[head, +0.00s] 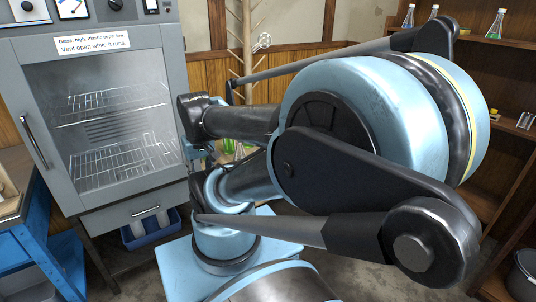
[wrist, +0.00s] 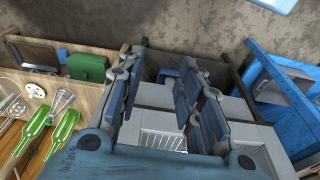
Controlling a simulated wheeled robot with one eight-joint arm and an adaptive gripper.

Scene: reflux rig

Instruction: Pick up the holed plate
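A round white plate with small dark holes (wrist: 36,90), which looks like the holed plate, lies on a wooden surface at the left of the wrist view. My gripper (wrist: 164,62) is open in the wrist view, with a clear gap and nothing between its fingers. The plate is well to the left of the fingers and apart from them. I cannot make out the plate in the head view, where my arm covers much of the middle.
Green bottles (wrist: 45,135), a clear glass piece (wrist: 61,101), a green box (wrist: 87,67) and a dark tray (wrist: 38,54) crowd around the plate. A grey oven (head: 100,110) stands at left in the head view. Shelves with flasks (head: 496,24) are at right.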

